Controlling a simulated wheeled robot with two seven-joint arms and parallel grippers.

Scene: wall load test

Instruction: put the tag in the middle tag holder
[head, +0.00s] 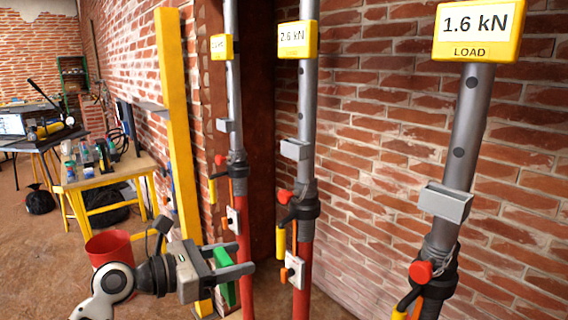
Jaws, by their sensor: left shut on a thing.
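My left gripper (240,260) comes in at the lower left and is shut on a green tag (223,260). The tag stands roughly upright between the fingers, partly hidden by them. The middle tag holder (295,150) is a small grey open-topped box on the middle prop (306,110). It is above and to the right of my gripper, clear of it. Similar grey holders are on the left prop (224,126) and the right prop (446,204). I see no tag in any of the three, though their insides are mostly hidden. My right gripper is out of view.
Yellow load displays top the props; the middle one (298,39) reads 2.6 kN, the right one (475,32) 1.6 kN. A yellow post (176,120) and a red bucket (108,248) are at left. A cluttered workbench (110,172) stands behind. A brick wall backs the props.

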